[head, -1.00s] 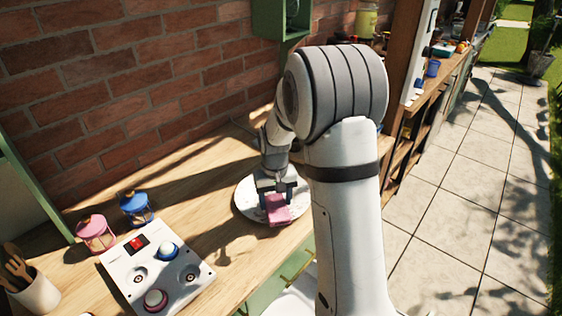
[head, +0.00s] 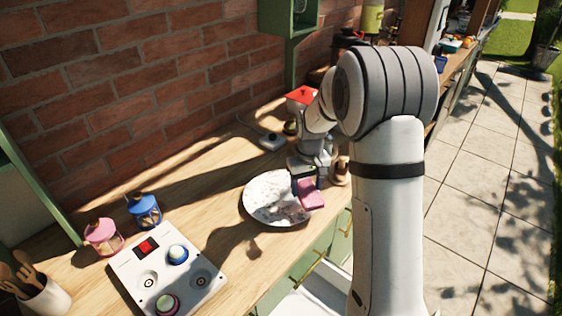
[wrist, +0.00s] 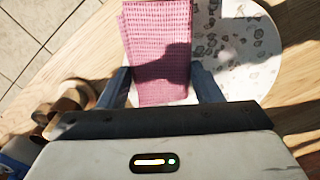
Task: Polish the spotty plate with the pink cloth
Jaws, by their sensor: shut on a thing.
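The spotty plate (head: 268,198) lies on the wooden table, white with grey-brown spots. In the wrist view the plate (wrist: 240,42) shows many spots to the right of the cloth. The pink cloth (head: 311,195) is at the plate's right edge; in the wrist view it is a folded waffle-weave cloth (wrist: 158,35). My gripper (wrist: 163,85) is shut on the cloth, with a finger at each side of it. The gripper also shows in the head view (head: 305,180). Whether the cloth touches the plate I cannot tell.
A white box with knobs (head: 165,275), a pink lantern (head: 103,237), a blue lantern (head: 144,210) and a utensil pot (head: 42,297) stand to the left. A red-lidded thing (head: 301,95) is behind my wrist. A brick wall bounds the table's back.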

